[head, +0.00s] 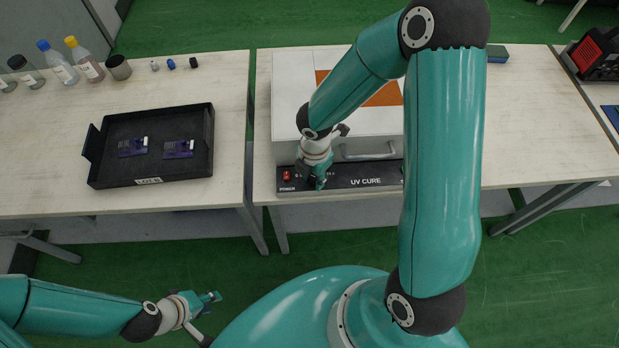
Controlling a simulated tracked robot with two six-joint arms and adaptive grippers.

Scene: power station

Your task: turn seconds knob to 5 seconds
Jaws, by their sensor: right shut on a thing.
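The UV CURE box (290,95) stands on the middle table, white with an orange window on top. Its dark front panel (366,181) carries a red power light (287,175) at the left and the words UV CURE. My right gripper (318,182) reaches down to the panel between the light and the lettering. It is shut on the knob there, which its fingers hide. The knob's setting and most of its scale cannot be read. My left gripper (212,315) is open and empty, low over the green floor.
A black tray (101,170) with two purple boards lies on the left table. Bottles and small parts stand behind it. A silver handle (368,153) sits on the box front, right of my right gripper. A red-and-black device (592,55) is at the far right.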

